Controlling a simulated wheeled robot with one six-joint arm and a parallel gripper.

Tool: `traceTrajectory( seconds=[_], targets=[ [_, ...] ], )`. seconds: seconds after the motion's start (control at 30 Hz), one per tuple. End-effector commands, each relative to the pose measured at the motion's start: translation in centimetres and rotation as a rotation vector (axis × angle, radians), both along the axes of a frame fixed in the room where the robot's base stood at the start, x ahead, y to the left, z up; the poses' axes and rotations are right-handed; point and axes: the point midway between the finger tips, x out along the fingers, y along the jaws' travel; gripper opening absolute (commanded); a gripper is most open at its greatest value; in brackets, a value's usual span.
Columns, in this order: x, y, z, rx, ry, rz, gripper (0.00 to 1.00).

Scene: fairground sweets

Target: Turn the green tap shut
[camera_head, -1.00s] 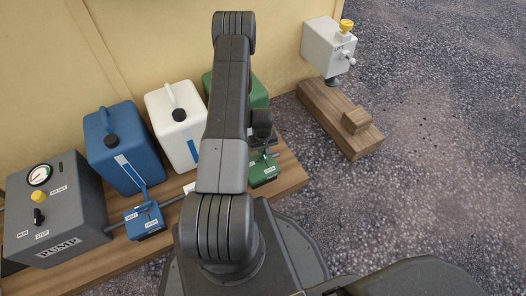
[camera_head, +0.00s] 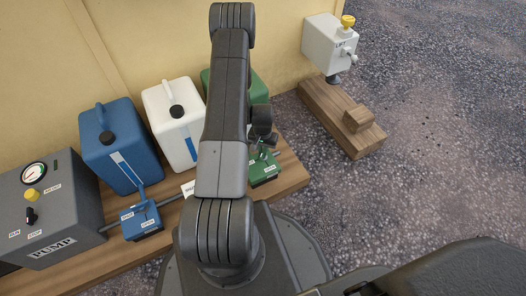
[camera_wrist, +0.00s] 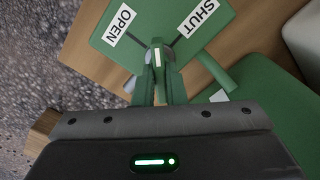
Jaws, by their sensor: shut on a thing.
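The green tap (camera_head: 264,173) is a small green box on the wooden plank, partly hidden behind my arm in the head view. In the wrist view its top (camera_wrist: 185,22) carries a white OPEN label on the left and a white SHUT label on the right. My gripper (camera_wrist: 157,72) is shut on the tap's green lever (camera_wrist: 157,52). The lever stands between the two labels, and the jaws hide part of it. In the head view my gripper (camera_head: 263,138) is just above the tap, its fingertips hard to make out.
A blue tap (camera_head: 142,222), the grey pump box (camera_head: 55,215), a blue canister (camera_head: 120,150), a white canister (camera_head: 176,128) and a green canister (camera_head: 258,90) stand to the left and behind. Gravel on the right is clear.

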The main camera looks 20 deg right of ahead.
Motion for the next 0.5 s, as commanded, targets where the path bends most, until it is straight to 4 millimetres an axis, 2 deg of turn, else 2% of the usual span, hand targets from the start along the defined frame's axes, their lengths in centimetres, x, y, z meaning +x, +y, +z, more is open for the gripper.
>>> traceTrajectory(
  seconds=[0.5],
  targets=[
    [0.06,-0.03,-0.08,-0.001,-0.002,-0.478,0.00]
  ],
)
